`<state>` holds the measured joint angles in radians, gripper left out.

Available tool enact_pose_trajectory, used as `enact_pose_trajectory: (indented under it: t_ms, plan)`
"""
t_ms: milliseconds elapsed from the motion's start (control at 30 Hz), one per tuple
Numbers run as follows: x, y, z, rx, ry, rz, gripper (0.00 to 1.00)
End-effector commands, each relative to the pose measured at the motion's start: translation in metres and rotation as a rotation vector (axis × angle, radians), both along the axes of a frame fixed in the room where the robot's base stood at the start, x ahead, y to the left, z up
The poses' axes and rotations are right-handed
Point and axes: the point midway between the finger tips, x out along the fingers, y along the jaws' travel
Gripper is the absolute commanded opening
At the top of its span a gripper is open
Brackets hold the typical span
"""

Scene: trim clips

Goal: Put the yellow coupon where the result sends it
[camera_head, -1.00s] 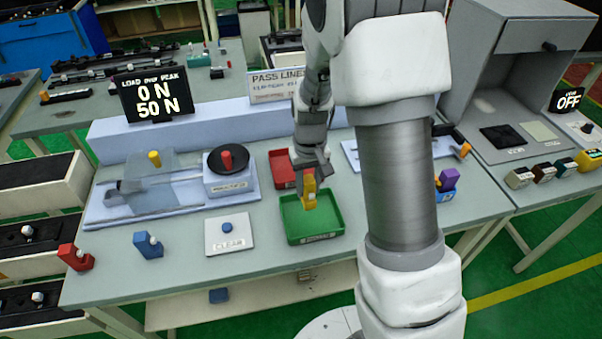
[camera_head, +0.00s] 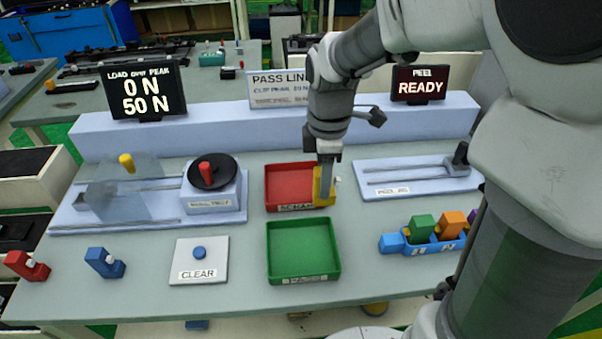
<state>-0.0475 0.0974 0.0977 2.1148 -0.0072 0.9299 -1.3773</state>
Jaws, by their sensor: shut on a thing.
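My gripper (camera_head: 326,172) points down, shut on the yellow coupon (camera_head: 321,190), which has a small pale clip at its side. The coupon is at the right end of the red tray (camera_head: 287,182), overlapping its right wall in the picture. I cannot tell whether it touches the tray. The red tray's label seems to read SCRAP. The empty green tray (camera_head: 304,250) in front has a label that looks like PASS. The load and peak display (camera_head: 144,92) reads 0 N and 50 N. The pass line sign (camera_head: 277,89) has small print too unclear to read surely.
A red coupon (camera_head: 26,265) and a blue coupon (camera_head: 104,262) stand at the left. The CLEAR button (camera_head: 199,253) is left of the green tray. A blue rack (camera_head: 425,242) with coloured coupons is at the right. The peel display (camera_head: 419,86) reads READY.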

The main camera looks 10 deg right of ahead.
Motion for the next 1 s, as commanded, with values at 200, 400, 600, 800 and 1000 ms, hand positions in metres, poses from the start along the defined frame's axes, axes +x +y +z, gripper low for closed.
enact_pose_trajectory:
  t_ms: [200,400,600,800,1000]
  plan:
    - [0.007,0.006,-0.005,-0.004,0.002,0.053,0.00]
    - [0.039,0.022,-0.027,-0.004,0.003,0.053,0.00]
    - [0.072,0.039,-0.049,-0.004,0.001,0.051,0.00]
    - [0.096,0.050,-0.064,-0.004,0.000,0.049,0.00]
    - [0.102,0.054,-0.072,-0.004,0.001,0.048,0.00]
